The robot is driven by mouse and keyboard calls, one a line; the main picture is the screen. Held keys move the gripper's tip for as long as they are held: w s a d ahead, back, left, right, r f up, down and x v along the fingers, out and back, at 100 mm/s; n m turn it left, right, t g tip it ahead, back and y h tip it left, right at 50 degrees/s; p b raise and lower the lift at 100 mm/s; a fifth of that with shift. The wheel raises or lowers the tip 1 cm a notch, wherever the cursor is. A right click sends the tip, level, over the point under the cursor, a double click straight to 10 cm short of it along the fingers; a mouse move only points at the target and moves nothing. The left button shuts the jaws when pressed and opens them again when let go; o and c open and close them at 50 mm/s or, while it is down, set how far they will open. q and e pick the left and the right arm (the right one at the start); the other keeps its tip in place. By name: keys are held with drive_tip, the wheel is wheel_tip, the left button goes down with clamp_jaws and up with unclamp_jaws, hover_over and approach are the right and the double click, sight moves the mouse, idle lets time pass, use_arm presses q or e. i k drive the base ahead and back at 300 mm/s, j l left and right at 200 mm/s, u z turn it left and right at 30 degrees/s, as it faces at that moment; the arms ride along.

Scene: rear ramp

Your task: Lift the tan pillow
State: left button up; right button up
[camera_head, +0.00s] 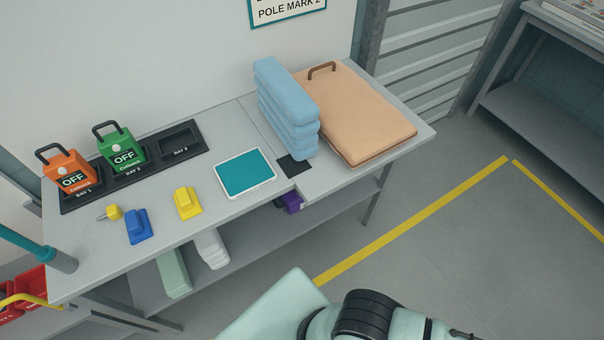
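The only tan thing in view is a large, flat, slab-like piece (365,110) with a brown handle (321,70) at its back edge. I take it as the tan pillow, though it looks more like a board or flat case. It lies flat at the right end of the grey workbench (225,120). A light blue folded stack (287,108) stands against its left side and hides part of that edge. A mint and black part of my own arm shows at the bottom edge. Neither of my grippers is in view.
Orange (68,174) and green (120,148) "OFF" units stand in a black bay tray (182,139). A teal-topped pad (246,174), yellow block (187,203) and blue block (138,227) lie nearer the front. The floor right of the bench is clear, with yellow lines (420,215).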

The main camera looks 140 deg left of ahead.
sight(357, 123)
drive_tip(key=u, duration=5.5)
drive_tip(key=l+z, duration=0.15)
drive_tip(key=z, duration=1.45)
drive_tip(key=i+l, duration=0.1)
drive_tip(key=l, duration=0.25)
drive_tip(key=i+l, duration=0.1)
drive_tip(key=l, duration=0.25)
drive_tip(key=i+l, duration=0.1)
drive_tip(key=l, duration=0.3)
